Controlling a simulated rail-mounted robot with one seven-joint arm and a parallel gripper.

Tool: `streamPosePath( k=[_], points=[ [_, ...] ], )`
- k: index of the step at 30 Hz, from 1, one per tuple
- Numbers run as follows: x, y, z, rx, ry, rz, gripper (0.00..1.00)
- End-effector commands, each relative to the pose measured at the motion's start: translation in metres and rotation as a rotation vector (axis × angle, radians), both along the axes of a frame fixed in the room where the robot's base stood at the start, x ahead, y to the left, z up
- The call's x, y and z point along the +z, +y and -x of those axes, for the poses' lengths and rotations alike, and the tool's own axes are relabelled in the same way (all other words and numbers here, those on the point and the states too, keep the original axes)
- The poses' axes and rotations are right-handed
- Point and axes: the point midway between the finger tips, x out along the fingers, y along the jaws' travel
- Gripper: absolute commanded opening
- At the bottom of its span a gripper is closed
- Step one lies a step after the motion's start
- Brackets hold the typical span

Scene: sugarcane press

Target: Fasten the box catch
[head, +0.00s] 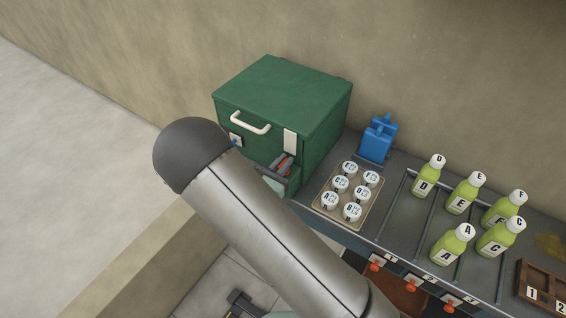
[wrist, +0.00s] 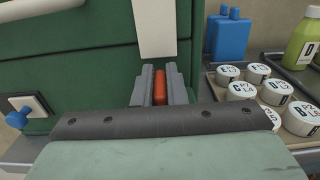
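The green box (head: 265,95) stands at the left end of the bench with its lid down. A white catch strap (head: 290,142) hangs from the lid's edge over the front; it also shows in the wrist view (wrist: 155,28). My gripper (head: 280,168) is at the box front, just below the strap. In the wrist view my gripper (wrist: 160,85) has its two grey fingers close together, one on each side of an upright orange-red catch piece (wrist: 160,88). The fingers appear to touch it. The lower part of this piece is hidden behind my gripper body.
A white handle (head: 250,122) and a blue knob (wrist: 16,119) on a pale plate stick out of the box front. To the right are a tray (head: 323,208) of lettered jars, a blue can (head: 377,140) and several green bottles (head: 427,178). Orange knobs (head: 411,287) line the bench front.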

Motion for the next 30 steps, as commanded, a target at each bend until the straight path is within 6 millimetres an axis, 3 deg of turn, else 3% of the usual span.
streamPosePath(
  k=[14,30],
  points=[
    [-0.002,0.0012,0.0,-0.106,-0.001,-0.004,0.0],
    [-0.0037,0.001,-0.0006,-0.586,0.0,-0.004,0.0]
  ],
)
